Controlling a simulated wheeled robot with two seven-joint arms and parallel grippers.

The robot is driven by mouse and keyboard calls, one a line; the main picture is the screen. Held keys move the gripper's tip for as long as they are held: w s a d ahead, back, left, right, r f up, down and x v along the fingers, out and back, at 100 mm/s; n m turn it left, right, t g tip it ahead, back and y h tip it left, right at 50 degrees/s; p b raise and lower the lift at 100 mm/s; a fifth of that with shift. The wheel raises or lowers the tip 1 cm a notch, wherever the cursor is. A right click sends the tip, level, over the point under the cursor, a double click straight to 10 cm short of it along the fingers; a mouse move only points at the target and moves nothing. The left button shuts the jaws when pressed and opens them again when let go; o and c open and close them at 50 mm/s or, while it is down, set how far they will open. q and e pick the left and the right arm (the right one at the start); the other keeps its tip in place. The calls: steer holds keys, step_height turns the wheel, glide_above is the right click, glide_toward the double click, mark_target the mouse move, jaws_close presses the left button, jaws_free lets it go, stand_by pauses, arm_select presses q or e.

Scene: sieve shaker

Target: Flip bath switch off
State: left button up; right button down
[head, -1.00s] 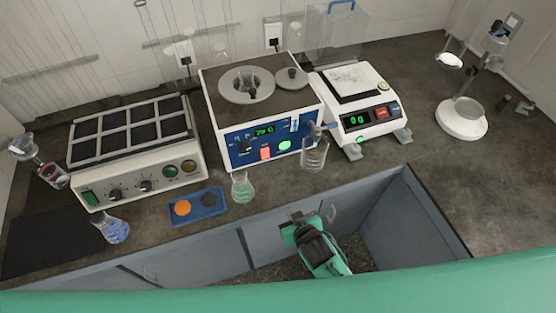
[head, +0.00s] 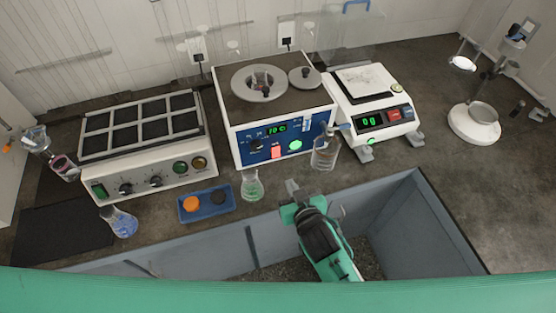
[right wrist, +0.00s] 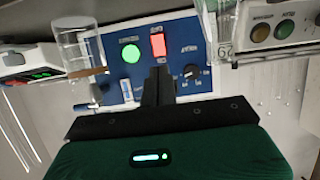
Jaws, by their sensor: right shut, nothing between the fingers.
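The bath (head: 275,95) is a white box with a blue front panel, round lids on top and a lit green display. Its red rocker switch (head: 276,152) is lit, beside a lit green round button (head: 295,146). In the right wrist view the red switch (right wrist: 158,45) and green button (right wrist: 130,53) show upside down. My right gripper (head: 292,187) is shut and empty, in front of the bench edge below the bath panel. In the right wrist view its fingers (right wrist: 158,82) point at the panel, in line with the switch; contact cannot be told. My left gripper is out of view.
A beaker (head: 325,152) stands by the bath's right front corner, and a flask with green liquid (head: 252,187) stands in front. A blue tray (head: 207,204) lies left. A balance (head: 373,118) stands right, a hotplate unit (head: 145,145) left.

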mark_target(275, 150)
steer(key=p+x, duration=0.3)
steer(key=x, duration=1)
steer(key=shift+w+a+f+b, duration=0.2)
steer(key=shift+f+b, duration=0.25)
steer(key=shift+b, duration=0.7)
steer(key=shift+r+p, duration=0.35)
steer(key=shift+d+r, duration=0.1)
steer(key=shift+w+r+p, duration=0.1)
steer(key=shift+r+p, duration=0.65)
steer(key=shift+r, duration=0.15)
steer(key=shift+r, duration=0.1)
